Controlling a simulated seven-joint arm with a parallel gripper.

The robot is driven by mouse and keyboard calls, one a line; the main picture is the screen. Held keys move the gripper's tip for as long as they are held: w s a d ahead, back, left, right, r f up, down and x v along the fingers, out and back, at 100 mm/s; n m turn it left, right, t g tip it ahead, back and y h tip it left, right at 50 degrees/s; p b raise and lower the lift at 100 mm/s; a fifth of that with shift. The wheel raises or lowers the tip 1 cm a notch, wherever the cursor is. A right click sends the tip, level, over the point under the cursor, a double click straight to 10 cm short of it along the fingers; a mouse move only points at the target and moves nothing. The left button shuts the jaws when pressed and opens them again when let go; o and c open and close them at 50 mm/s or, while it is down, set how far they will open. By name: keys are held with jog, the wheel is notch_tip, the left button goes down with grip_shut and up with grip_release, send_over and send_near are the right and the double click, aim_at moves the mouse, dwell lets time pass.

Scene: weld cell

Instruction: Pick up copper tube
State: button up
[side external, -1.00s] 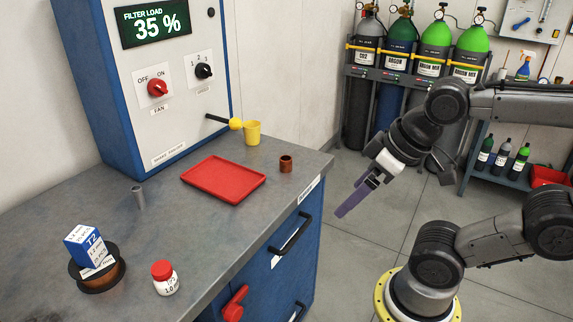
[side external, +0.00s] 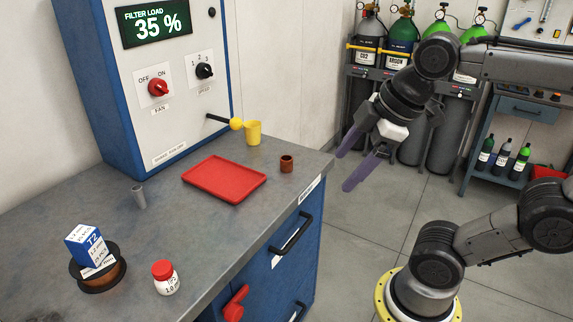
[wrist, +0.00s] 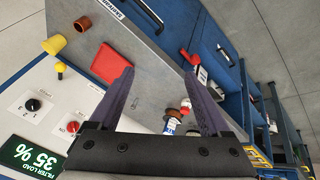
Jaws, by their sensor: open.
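The copper tube (side external: 287,164) is a short brown ring standing upright on the grey bench (side external: 228,228), near its right edge. In the wrist view the copper tube (wrist: 82,24) shows at the upper left. My gripper (side external: 345,171) is open and empty, to the right of the tube and apart from it, beyond the bench edge. In the wrist view both purple fingers (wrist: 158,72) are spread with nothing held between them.
A red tray (side external: 224,180) and a yellow cup (side external: 253,133) stand near the tube. A grey nozzle (side external: 138,197), a spool (side external: 98,272) with a blue box (side external: 86,246), and a red-capped bottle (side external: 165,278) are farther left. A blue control cabinet (side external: 90,80) stands behind.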

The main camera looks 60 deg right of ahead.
jog(key=w+d+r+n, duration=0.2)
jog(key=w+r+n, duration=0.2)
jog(key=w, duration=0.2)
jog(key=n+g, duration=0.4)
jog(key=g, duration=0.1)
send_over(286, 164)
jog(key=d, duration=0.2)
jog(key=f, duration=1.6)
jog(key=shift+w+a+f, duration=0.2)
jog(key=shift+w+f, duration=0.1)
jog(key=shift+w, duration=0.1)
jog(key=shift+f, duration=3.25)
jog(key=shift+c, duration=0.2)
